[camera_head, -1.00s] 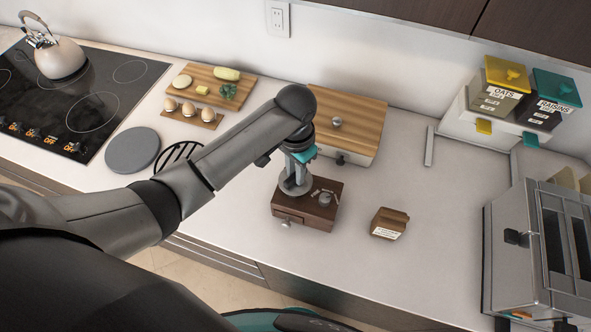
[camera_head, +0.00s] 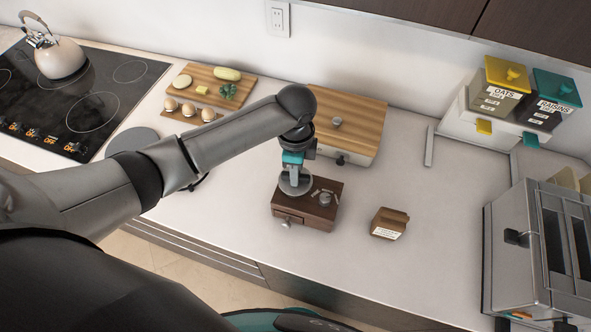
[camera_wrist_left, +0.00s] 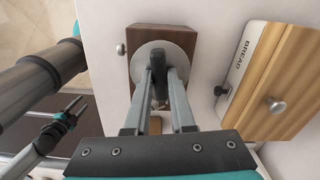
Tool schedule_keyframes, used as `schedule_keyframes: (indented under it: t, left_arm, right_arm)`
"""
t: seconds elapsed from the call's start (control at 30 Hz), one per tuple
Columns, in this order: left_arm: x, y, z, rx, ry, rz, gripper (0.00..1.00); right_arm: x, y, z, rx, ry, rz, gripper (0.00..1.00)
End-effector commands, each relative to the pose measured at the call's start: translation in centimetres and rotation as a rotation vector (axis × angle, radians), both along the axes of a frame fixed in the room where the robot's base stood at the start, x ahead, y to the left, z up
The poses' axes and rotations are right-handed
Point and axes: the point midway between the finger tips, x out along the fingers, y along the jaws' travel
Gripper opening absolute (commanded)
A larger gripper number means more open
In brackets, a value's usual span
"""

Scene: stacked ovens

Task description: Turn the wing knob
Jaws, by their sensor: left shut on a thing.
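The wing knob is a grey round disc (camera_head: 300,190) with a dark raised wing (camera_wrist_left: 157,62), on top of a small dark-brown wooden box (camera_head: 318,218) with a front drawer. My left gripper (camera_head: 295,176) comes down from above onto the disc. In the left wrist view its two fingers are closed on the wing from both sides, and the disc (camera_wrist_left: 178,55) shows around them. The lower part of the wing is hidden by the fingers. What seems to be my right gripper (camera_wrist_left: 78,107) is small at the lower left of that view; its jaw opening is unclear.
A small grey knob (camera_head: 325,199) stands beside the disc. A brown labelled carton (camera_head: 389,223) stands to the right. A bread box with wooden lid (camera_head: 360,118) is behind. A metal oven (camera_head: 515,243) is at far right. Counter between carton and oven is clear.

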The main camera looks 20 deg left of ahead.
Motion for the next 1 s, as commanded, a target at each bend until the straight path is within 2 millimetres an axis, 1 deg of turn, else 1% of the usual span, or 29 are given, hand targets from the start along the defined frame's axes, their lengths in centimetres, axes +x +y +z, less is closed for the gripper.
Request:
schedule_keyframes:
  t: [0.2, 0.5, 0.7, 1.0]
  left_arm:
    - [0.16, -0.02, 0.15, -0.002, -0.004, -0.179, 0.0]
    - [0.16, -0.01, 0.17, -0.002, -0.004, -0.345, 0.0]
    - [0.12, -0.07, 0.14, -0.003, -0.003, -0.397, 0.0]
    - [0.12, -0.09, 0.14, -0.004, -0.004, -0.414, 0.0]
  right_arm:
    - [0.0, 0.0, 0.01, 0.0, 0.0, 0.0, 0.5]
    - [0.01, 0.0, 0.01, 0.0, 0.0, 0.0, 0.5]
    - [0.01, 0.0, 0.01, 0.0, 0.0, 0.0, 0.5]
    - [0.01, 0.0, 0.01, 0.0, 0.0, 0.0, 0.5]
